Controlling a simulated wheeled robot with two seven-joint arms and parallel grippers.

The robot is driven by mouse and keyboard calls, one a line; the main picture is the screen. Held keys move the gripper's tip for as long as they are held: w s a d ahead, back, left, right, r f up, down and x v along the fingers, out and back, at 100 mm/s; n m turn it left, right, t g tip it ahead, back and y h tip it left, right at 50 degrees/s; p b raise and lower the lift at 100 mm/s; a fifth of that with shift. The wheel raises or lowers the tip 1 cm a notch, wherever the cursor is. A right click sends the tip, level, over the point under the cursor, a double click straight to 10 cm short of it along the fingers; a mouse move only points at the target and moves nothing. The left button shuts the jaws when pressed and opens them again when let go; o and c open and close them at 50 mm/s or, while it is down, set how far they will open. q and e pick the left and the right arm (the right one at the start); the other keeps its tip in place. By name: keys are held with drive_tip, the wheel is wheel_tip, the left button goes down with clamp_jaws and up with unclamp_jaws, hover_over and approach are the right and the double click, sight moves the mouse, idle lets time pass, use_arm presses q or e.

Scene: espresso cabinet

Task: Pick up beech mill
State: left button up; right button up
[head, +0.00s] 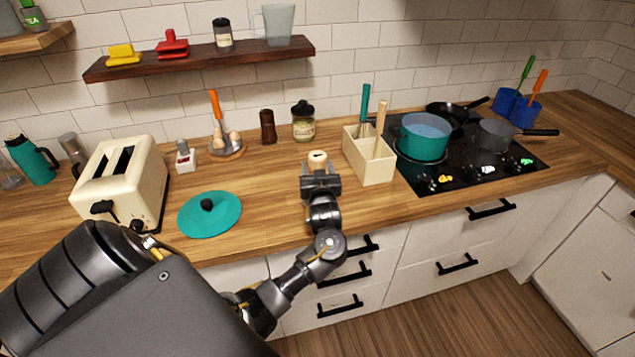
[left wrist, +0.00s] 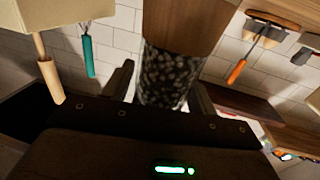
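The beech mill (head: 317,158) stands on the wooden counter in the middle of the head view, its pale round top showing just beyond my gripper. In the left wrist view it is close up, with a wooden part (left wrist: 183,25) and a clear section full of dark beans or peppercorns (left wrist: 165,78). My left gripper (head: 319,181) is at the mill; its fingers (left wrist: 161,85) are on either side of the clear section, spread, with a narrow gap visible at the picture's left. Contact on the other side cannot be told. My right gripper is not in view.
A cream utensil box (head: 368,160) stands close to the right, before the hob (head: 470,155). A dark brown mill (head: 268,127) and a jar (head: 303,122) are behind. A teal lid (head: 210,215) and toaster (head: 125,180) are left. A shelf (head: 200,60) hangs above.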

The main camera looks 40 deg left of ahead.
use_arm(q)
drive_tip(key=c, duration=0.9)
